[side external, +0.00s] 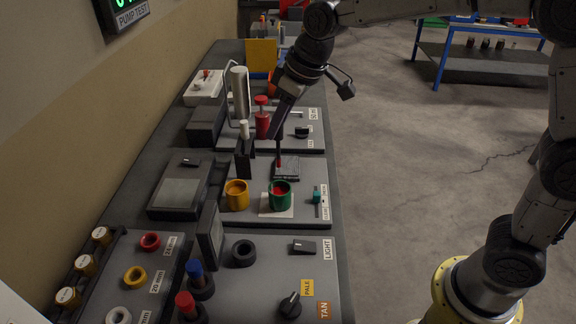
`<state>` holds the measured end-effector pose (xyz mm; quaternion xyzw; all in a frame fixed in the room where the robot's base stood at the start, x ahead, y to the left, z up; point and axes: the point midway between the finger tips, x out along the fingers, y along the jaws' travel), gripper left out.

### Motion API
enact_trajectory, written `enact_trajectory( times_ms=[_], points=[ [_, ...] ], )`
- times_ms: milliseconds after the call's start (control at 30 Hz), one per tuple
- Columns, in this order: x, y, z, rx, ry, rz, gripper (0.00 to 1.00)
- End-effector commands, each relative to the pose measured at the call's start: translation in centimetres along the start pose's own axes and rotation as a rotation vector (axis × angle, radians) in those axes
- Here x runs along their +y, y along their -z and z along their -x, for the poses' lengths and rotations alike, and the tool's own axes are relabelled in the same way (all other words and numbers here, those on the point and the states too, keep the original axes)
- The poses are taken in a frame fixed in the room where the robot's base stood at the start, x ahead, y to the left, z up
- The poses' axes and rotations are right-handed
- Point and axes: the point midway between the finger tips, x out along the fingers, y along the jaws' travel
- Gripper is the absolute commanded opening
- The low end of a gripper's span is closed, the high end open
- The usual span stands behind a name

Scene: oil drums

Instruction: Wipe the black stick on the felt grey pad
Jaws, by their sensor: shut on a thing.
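My gripper (280,112) is shut on the upper end of a thin black stick (278,145). The stick hangs nearly upright, and its lower tip looks red. The dark grey felt pad (290,171) lies on the grey panel. The stick's tip is at the pad's left part. I cannot tell whether it touches the pad or is just above it.
A green cup (280,202) with red inside stands in front of the pad on a white square. A yellow cup (236,201) is to its left. A black upright holder (244,164) stands left of the pad. A red bottle (262,126) stands behind.

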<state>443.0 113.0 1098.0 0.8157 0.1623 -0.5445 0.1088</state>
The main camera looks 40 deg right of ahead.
Motion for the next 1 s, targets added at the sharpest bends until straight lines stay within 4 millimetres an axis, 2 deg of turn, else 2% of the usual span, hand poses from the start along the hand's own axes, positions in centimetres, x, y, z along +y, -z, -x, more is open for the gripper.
enact_trajectory(
  times_ms=[167, 400, 500, 600, 733, 1000],
  points=[
    [1.2, 0.3, -0.6, -0.004, -0.019, -0.047, 0.0],
    [7.5, 1.4, -3.2, -0.01, -0.127, -0.304, 0.0],
    [9.8, 1.6, -4.1, -0.007, -0.166, -0.396, 0.0],
    [11.2, 1.7, -4.6, -0.002, -0.19, -0.454, 0.0],
    [11.8, 1.6, -5.2, 0.0, -0.2, -0.482, 0.0],
    [11.8, 0.8, -7.0, -0.002, -0.2, -0.481, 0.0]
  ],
)
